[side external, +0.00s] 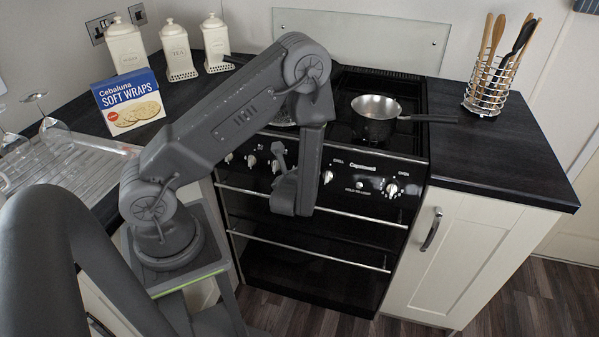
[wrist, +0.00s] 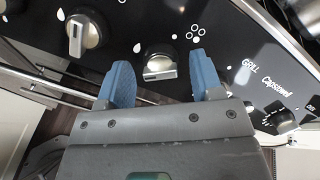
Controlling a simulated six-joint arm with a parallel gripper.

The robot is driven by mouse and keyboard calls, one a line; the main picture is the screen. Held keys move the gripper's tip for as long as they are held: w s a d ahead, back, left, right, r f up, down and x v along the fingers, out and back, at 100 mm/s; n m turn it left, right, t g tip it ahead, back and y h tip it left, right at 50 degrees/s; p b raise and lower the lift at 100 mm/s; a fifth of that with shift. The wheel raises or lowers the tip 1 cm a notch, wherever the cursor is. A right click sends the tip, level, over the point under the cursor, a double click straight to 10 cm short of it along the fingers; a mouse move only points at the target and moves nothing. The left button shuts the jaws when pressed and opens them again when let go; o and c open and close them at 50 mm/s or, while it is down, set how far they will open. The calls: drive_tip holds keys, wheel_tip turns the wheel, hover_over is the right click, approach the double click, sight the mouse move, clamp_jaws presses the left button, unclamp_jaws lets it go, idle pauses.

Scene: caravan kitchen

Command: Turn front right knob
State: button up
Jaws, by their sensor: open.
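My gripper (side external: 285,192) hangs in front of the black cooker's control panel in the side view; its fingertips are hidden there. In the wrist view my gripper's two blue fingers (wrist: 160,61) are spread apart with nothing held between them. A silver knob (wrist: 159,68) shows between and beyond the fingertips, its grip bar lying nearly level in the picture. It looks clear of both fingers, though the depth gap is hard to judge.
More knobs (side external: 251,160) run along the panel on the left, and one (side external: 391,190) on the right. Oven rails (side external: 330,211) cross below the panel. A saucepan (side external: 376,107) sits on the hob. A utensil holder (side external: 489,88) stands on the right counter.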

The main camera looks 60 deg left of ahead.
drive_tip(key=c, duration=0.9)
drive_tip(key=shift+m+t+h, duration=0.3)
drive_tip(key=shift+m+t, duration=0.3)
drive_tip(key=shift+m, duration=3.4)
